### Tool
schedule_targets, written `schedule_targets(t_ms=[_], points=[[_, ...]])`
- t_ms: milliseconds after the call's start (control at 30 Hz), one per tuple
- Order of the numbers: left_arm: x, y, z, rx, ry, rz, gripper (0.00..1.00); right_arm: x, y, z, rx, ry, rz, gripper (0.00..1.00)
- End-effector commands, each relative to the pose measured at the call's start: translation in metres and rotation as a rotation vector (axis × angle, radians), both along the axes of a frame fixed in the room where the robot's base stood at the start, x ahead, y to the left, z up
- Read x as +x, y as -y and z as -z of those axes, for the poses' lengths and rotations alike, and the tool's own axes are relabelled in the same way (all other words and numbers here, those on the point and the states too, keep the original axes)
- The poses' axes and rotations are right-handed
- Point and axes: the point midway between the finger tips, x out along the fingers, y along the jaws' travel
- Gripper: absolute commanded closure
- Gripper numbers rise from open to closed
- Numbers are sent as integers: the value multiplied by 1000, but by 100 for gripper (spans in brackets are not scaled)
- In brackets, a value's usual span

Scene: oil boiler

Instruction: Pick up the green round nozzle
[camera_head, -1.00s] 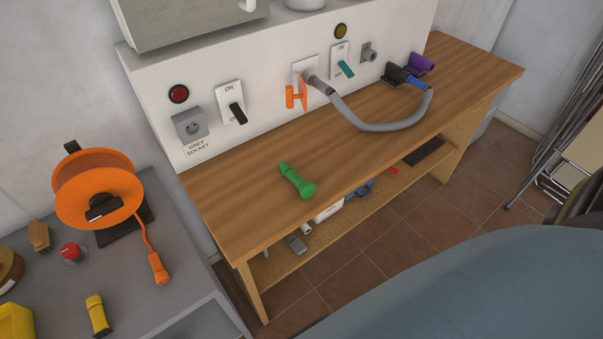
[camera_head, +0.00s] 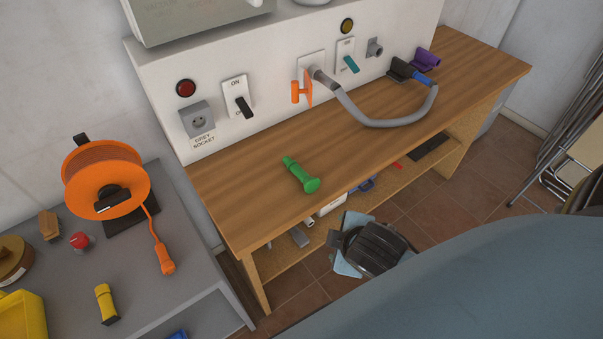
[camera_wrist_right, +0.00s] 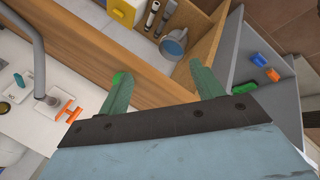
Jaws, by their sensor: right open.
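The green round nozzle (camera_head: 301,175) lies on its side on the wooden workbench (camera_head: 235,205), near the front edge, with its wide round end towards the front. In the right wrist view, a bright green bit of it (camera_wrist_right: 118,77) shows by the left finger, which hides the rest. My right gripper (camera_wrist_right: 158,68) is open, its two teal fingers apart with nothing between them. In the head view, my right wrist shows as a dark and pale blue part in front of the bench, lower right of the nozzle and apart from it. My left gripper is out of view.
A grey hose (camera_head: 385,122) runs from a wall socket to the bench's far right. A lower shelf holds loose items. A grey side table (camera_head: 205,265) bears an orange cable reel (camera_head: 107,180). The bench around the nozzle is clear.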

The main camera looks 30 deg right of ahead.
Motion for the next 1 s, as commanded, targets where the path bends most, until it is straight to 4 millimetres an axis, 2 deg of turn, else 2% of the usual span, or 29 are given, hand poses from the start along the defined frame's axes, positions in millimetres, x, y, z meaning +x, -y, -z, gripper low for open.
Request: schedule_targets(t_ms=[167,300,400,533,633,767,1000], points=[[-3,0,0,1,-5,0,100,39,18,-14,-394,115,-412,34],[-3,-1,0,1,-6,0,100,70,29,-21,-820,187,-814,34],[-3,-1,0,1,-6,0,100,86,36,-22,-1156,212,-1114,34],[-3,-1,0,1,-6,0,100,95,42,-20,-1485,217,-1404,34],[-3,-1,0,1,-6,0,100,97,45,-17,-1630,213,-1528,34],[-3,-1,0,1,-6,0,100,104,47,-13,-1701,210,-1586,34],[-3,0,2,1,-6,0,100,144,43,3,-1700,211,-1583,34]])
